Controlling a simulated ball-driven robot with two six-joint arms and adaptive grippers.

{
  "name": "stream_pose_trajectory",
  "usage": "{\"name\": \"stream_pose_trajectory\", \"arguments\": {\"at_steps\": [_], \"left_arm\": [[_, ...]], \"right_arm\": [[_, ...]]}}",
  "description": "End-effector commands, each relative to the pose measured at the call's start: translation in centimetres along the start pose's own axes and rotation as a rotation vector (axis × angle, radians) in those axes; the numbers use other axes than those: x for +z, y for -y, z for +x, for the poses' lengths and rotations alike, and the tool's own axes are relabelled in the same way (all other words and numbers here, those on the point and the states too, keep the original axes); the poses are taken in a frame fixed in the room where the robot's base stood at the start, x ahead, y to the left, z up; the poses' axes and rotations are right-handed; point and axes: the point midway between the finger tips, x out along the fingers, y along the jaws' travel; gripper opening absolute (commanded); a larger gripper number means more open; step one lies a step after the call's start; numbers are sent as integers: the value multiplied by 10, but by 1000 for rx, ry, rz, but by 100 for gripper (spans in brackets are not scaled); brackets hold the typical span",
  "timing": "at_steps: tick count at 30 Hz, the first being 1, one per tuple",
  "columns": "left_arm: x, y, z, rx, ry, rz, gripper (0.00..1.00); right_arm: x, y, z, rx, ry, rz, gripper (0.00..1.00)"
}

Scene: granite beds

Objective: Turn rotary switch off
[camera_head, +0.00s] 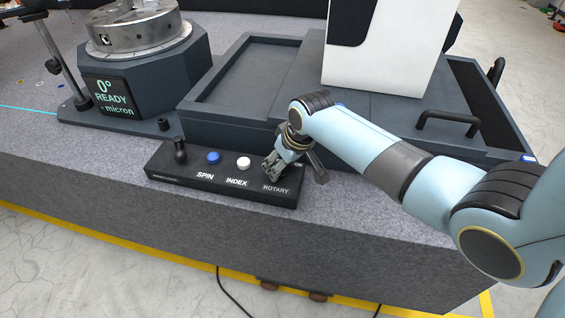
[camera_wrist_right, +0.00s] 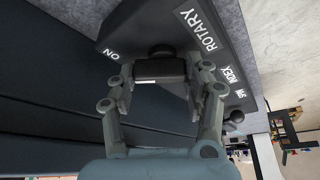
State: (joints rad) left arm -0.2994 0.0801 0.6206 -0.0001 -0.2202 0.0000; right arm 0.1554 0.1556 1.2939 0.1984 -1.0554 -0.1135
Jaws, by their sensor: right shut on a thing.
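The black control box (camera_head: 222,187) sits on the front of the granite bed. Its right end carries the ROTARY label, with the rotary switch at that spot hidden behind my gripper in the head view. My right gripper (camera_head: 276,168) is down over that end. In the right wrist view, the dark rotary switch (camera_wrist_right: 159,69) sits between the fingers of my right gripper (camera_wrist_right: 163,85), which is shut on it. A pale line shows on the switch's edge. The ON label (camera_wrist_right: 114,54) is left of the switch. My left gripper is not in view.
The box also has a black knobbed lever (camera_head: 180,151), a blue SPIN button (camera_head: 213,158) and a white INDEX button (camera_head: 243,163). A dark tray (camera_head: 243,82) stands behind it. A rotary table with a READY display (camera_head: 109,96) is at the back left.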

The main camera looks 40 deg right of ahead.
Motion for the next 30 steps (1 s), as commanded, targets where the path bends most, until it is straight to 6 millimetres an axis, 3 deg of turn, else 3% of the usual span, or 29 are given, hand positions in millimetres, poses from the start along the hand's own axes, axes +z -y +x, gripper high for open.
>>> {"name": "stream_pose_trajectory", "arguments": {"at_steps": [14, 30], "left_arm": [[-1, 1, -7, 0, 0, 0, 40], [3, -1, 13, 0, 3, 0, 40]], "right_arm": [[-2, -2, 1, -139, 0, -334, 18], [-3, -2, 3, -317, -1, -765, 18]]}}
